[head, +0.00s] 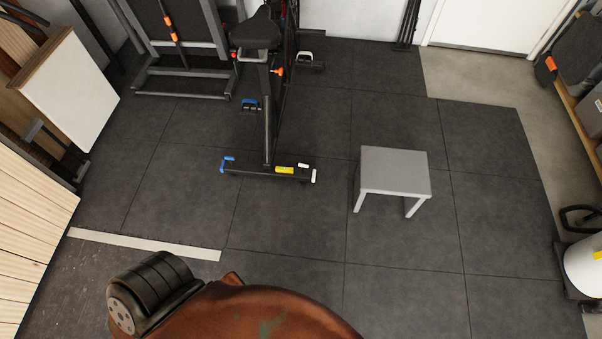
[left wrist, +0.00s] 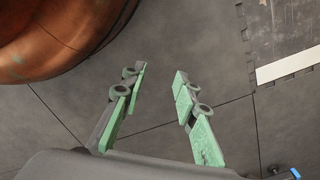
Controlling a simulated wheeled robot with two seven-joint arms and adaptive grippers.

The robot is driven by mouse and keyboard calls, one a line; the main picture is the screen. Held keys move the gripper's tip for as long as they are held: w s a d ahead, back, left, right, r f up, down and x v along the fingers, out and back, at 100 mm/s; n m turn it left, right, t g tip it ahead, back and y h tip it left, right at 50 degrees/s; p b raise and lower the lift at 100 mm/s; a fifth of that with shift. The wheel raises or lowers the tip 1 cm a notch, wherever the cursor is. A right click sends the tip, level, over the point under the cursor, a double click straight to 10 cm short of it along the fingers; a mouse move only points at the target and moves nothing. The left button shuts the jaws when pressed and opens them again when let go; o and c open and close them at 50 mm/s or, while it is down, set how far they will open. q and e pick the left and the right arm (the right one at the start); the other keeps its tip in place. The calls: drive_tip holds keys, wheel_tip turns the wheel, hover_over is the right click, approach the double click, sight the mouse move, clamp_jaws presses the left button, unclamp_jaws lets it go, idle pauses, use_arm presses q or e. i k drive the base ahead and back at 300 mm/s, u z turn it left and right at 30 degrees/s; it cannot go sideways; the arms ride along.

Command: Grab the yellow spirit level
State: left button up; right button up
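Neither gripper shows in the head view.
A large rounded brown thing (head: 255,310) with a black ribbed cylinder (head: 155,290) fills the bottom of the head view. A grey stool (head: 394,172) and an exercise bike (head: 267,120) stand on dark floor tiles (head: 300,220). The floor between them is clear.

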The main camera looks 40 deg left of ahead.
sight(285, 169)
drive_tip(key=k, duration=0.6)
drive_tip(key=u, duration=1.25)
drive_tip(key=i, duration=0.5)
drive_tip(key=z, duration=0.05)
